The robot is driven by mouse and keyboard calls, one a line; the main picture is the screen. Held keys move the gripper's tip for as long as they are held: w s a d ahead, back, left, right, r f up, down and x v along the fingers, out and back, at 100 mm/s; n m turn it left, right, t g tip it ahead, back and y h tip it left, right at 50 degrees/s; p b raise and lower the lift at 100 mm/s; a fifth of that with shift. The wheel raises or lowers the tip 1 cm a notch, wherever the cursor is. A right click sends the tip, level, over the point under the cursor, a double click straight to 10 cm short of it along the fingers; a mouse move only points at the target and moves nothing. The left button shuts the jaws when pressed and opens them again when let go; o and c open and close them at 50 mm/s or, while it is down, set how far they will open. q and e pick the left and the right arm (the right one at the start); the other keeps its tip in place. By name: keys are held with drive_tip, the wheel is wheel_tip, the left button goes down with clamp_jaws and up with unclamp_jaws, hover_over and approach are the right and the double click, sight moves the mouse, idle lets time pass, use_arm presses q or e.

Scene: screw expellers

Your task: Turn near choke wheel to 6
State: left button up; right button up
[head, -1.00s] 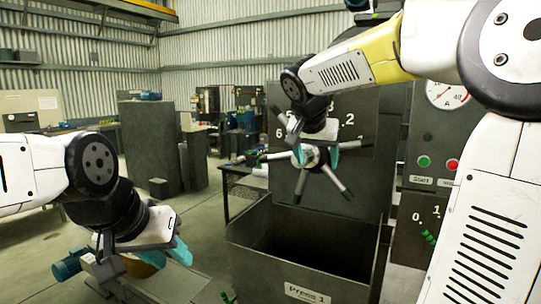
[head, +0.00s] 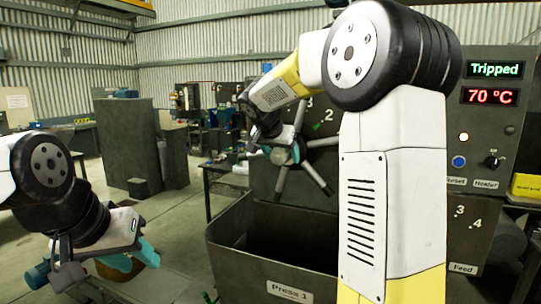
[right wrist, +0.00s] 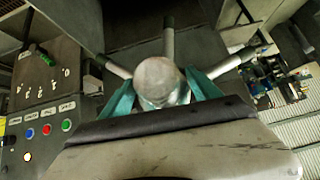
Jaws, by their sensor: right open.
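The choke wheel (head: 319,179), a hub with several dark-tipped spokes, is on the grey panel above the Press 1 bin. My right gripper (head: 284,155) is at its hub, and my right arm hides part of the wheel and dial. In the right wrist view the round hub (right wrist: 160,80) lies between the teal fingers of my right gripper (right wrist: 163,92), which are apart; contact is unclear. On the dial, 2 and 3 show, with a small green mark (head: 315,127) near them; 6 is not visible now. My left gripper (head: 132,257) is low at the left, fingers apart, holding nothing visible.
The open-topped Press 1 bin (head: 290,289) stands below the wheel. A control panel (head: 480,135) at right reads Tripped and 70 °C, with a blue button (head: 458,162) and a heater switch. A grey cabinet (head: 128,140) stands behind left. Floor between is clear.

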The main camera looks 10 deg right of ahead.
drive_tip(key=shift+c, duration=0.2)
clamp_jaws()
